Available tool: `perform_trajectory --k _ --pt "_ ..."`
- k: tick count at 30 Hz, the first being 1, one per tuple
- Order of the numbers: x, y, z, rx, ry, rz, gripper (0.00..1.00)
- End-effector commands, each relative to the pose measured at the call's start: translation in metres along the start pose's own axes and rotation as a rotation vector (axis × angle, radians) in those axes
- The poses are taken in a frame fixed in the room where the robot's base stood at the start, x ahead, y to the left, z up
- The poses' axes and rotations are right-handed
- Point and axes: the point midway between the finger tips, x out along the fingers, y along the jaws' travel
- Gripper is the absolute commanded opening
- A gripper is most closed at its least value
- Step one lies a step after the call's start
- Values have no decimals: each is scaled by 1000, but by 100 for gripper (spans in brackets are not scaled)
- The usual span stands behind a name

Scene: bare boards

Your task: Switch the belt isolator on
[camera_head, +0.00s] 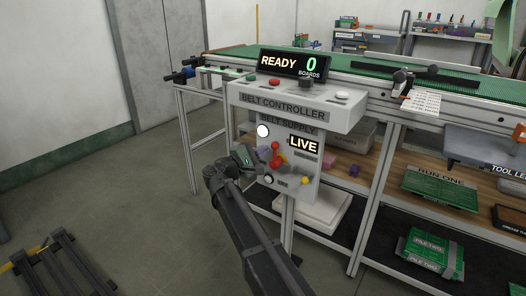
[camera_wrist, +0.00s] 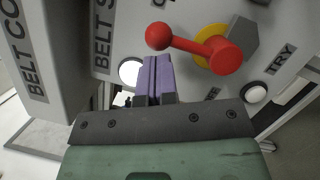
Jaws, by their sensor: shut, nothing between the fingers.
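The belt isolator is a red lever with a ball end (camera_head: 275,147) on the grey belt supply panel (camera_head: 303,184). Its ball points up from a red hub on a yellow plate in the head view. In the wrist view the red lever (camera_wrist: 190,46) runs left from its hub, across the top of the picture. A sign reading LIVE (camera_head: 303,144) is lit beside it. My gripper (camera_head: 251,156) is just left of the lever in the head view. Its purple fingers (camera_wrist: 156,66) are shut, empty, and appear close below the ball in the wrist view, with no clear contact.
A round white lamp (camera_head: 263,131) is above left of the lever, and a white button (camera_wrist: 256,94) is near the hub. The belt controller box (camera_head: 290,105) overhangs the panel, with a display (camera_head: 294,64) reading READY 0 BOARDS. Floor at left is mostly open.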

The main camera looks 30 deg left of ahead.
Motion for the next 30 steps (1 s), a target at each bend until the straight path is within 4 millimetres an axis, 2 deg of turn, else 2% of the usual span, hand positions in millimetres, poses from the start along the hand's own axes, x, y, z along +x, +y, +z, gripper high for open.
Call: perform_trajectory --k 5,10,15,19,27,29,30 --pt "-20 -6 -18 -1 -6 -3 0" --pt "-72 -3 -15 0 -5 -3 0" --pt "-105 -1 -15 0 -7 -3 0" --pt "-115 0 -14 -1 -8 -4 0" --pt "-115 -2 -15 34 -5 -17 0" --pt "-116 -17 -15 80 21 -94 0" --pt "-119 -37 -8 119 47 -179 0"
